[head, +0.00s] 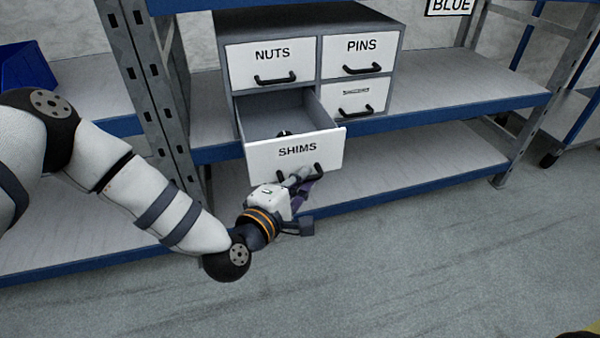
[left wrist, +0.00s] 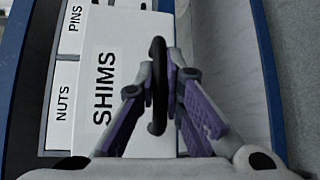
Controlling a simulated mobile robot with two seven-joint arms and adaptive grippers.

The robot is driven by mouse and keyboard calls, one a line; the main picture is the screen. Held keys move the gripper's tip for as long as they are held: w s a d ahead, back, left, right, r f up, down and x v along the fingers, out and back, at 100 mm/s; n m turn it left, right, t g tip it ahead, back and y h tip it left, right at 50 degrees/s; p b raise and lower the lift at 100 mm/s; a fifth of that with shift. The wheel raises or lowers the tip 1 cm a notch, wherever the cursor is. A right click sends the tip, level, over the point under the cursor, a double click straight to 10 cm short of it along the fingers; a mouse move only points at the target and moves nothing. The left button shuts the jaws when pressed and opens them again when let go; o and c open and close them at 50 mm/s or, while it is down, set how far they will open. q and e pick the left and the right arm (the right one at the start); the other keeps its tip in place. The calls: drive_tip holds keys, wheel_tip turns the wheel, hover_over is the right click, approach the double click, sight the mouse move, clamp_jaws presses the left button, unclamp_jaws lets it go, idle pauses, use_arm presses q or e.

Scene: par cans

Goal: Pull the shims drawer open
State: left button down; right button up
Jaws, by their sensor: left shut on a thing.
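The shims drawer (head: 290,150) is the lower left drawer of a grey cabinet (head: 396,58), and it stands pulled well out. Its white front with the word SHIMS also shows in the left wrist view (left wrist: 108,35). A small dark object (head: 284,133) lies inside the drawer, mostly hidden by the front. My left gripper (head: 308,178) is at the front's lower part, shut on the black drawer handle (left wrist: 157,85). In the left wrist view its purple-padded fingers are on both sides of the handle. My right gripper is not in view.
The nuts drawer (head: 272,61), pins drawer (head: 354,56) and another drawer (head: 356,98) with a partly hidden label are shut. The cabinet stands on a shelf with a blue edge (head: 440,113). A lower shelf (head: 400,170) lies beneath. Floor in front is clear.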

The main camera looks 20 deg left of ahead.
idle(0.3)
use_arm(q)
drive_tip(key=c, duration=1.7)
unclamp_jaws()
drive_tip(key=shift+s, duration=0.1)
drive_tip(key=v, duration=1.2)
drive_tip(key=shift+d, duration=0.1)
